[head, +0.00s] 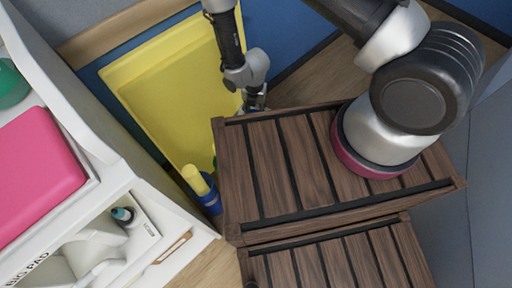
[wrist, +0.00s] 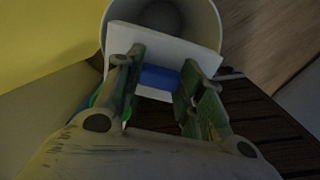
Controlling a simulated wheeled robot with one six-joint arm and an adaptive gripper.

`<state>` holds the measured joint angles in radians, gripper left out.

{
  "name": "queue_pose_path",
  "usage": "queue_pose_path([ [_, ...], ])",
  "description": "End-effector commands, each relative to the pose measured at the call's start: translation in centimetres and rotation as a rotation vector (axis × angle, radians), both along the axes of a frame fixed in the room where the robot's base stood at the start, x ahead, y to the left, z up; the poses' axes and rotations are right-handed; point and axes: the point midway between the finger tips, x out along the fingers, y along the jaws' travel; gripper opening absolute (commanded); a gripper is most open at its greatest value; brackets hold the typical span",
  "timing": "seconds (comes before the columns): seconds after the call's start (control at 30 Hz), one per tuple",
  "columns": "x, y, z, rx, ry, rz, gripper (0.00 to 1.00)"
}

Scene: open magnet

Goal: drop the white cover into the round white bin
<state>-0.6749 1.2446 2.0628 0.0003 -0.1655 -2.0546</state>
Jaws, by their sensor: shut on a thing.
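My gripper (wrist: 163,58) is shut on the white cover (wrist: 205,55), a flat pale piece held across the fingertips in the wrist view. A blue patch shows between the fingers, and I cannot tell what it belongs to. The round white bin (wrist: 214,17) is just beyond the cover at the top of the wrist view, its opening facing me. The cover overlaps the near part of the bin's opening in this view. I cannot tell if they touch. In the head view my gripper (head: 256,98) is small, behind the slatted wood, and neither cover nor bin can be made out.
A dark slatted wooden piece (head: 270,165) stands close to my gripper. A yellow panel (head: 165,85) lies to its left. A blue cup (head: 211,200) with a yellow item is by the wood's left edge. A white unit with a pink block (head: 38,170) fills the left.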

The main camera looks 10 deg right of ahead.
Motion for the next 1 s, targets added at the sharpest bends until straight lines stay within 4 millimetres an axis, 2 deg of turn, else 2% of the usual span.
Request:
queue_pose_path([
  [0.1, -0.9, 0.8, -0.9, 0.000, 0.001, 0.160, 0.22],
  [0.2, -1.1, 1.0, -1.5, 0.000, 0.000, 0.215, 0.22],
  [0.63, -1.2, 1.0, -6.2, 0.000, 0.001, 0.221, 0.22],
  [0.8, -1.2, 1.0, -7.1, 0.000, 0.001, 0.220, 0.22],
  [1.0, -1.2, 1.0, -7.2, 0.000, 0.000, 0.220, 0.22],
])
